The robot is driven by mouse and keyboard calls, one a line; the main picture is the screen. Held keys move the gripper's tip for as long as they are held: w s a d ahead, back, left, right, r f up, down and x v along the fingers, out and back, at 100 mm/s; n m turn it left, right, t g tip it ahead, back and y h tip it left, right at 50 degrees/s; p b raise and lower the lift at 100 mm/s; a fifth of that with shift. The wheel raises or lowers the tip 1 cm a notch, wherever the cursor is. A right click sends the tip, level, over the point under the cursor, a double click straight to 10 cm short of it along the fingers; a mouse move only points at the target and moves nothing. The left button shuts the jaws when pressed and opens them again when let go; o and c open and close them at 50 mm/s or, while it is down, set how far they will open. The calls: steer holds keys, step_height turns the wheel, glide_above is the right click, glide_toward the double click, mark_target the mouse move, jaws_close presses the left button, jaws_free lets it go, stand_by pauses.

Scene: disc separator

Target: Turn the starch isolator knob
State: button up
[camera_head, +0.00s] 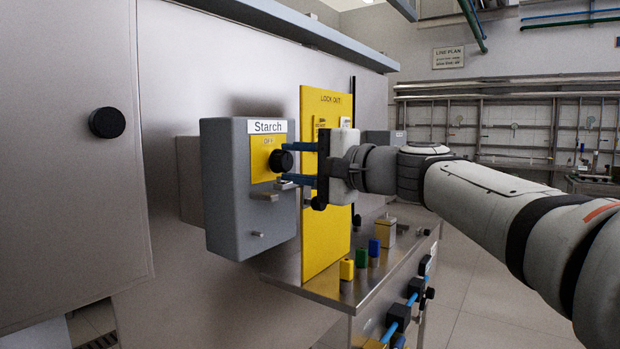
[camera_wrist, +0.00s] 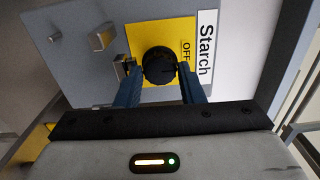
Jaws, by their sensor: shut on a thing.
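The starch isolator is a grey box (camera_head: 225,190) on the metal wall, labelled "Starch" (camera_head: 267,126). Its black round knob (camera_head: 280,161) sits on a yellow plate (camera_head: 262,150) with the word OFF above the knob. My gripper (camera_head: 291,164) reaches in from the right with blue fingers, one above and one below the knob. In the wrist view the knob (camera_wrist: 159,66) lies between the two fingertips, and my gripper (camera_wrist: 159,75) is shut on it. A small metal hasp (camera_wrist: 122,66) is beside one fingertip. The knob's pointer is hard to make out.
A yellow lockout board (camera_head: 325,235) stands just behind the box. Yellow, green and blue padlocks (camera_head: 361,258) sit on a metal shelf (camera_head: 320,288) below. A black knob (camera_head: 107,123) is on the cabinet door at left. Open floor lies to the right.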

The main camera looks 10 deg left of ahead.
steer(key=shift+s+a+n, duration=0.1)
steer(key=shift+n, duration=0.2)
steer(key=o, duration=0.8)
steer(key=shift+a, duration=0.15)
steer(key=shift+c, duration=0.2)
steer(key=shift+o, duration=1.2)
steer(key=shift+f, duration=0.1)
